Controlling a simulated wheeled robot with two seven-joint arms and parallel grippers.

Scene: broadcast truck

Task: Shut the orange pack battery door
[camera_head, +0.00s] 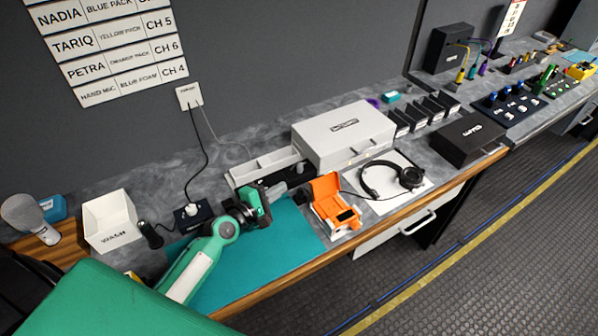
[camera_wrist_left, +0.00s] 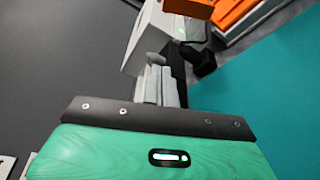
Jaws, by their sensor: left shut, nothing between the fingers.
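The orange pack (camera_head: 344,217) sits on the right end of the teal mat near the bench's front edge. Its battery door (camera_head: 324,187) stands open, raised at the pack's back left. Part of the orange pack (camera_wrist_left: 238,10) shows at the top of the left wrist view, cut off by the frame. My left gripper (camera_head: 276,191) is shut and empty, over the mat to the left of the pack and apart from it. Its fingertips are hard to make out. My right gripper is in neither view.
A white case (camera_head: 343,136) and a divided white tray (camera_head: 262,168) stand behind the mat. Headphones (camera_head: 382,193) lie just right of the pack. A white bin (camera_head: 110,222) stands at the left. The teal mat (camera_head: 285,255) is clear in front.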

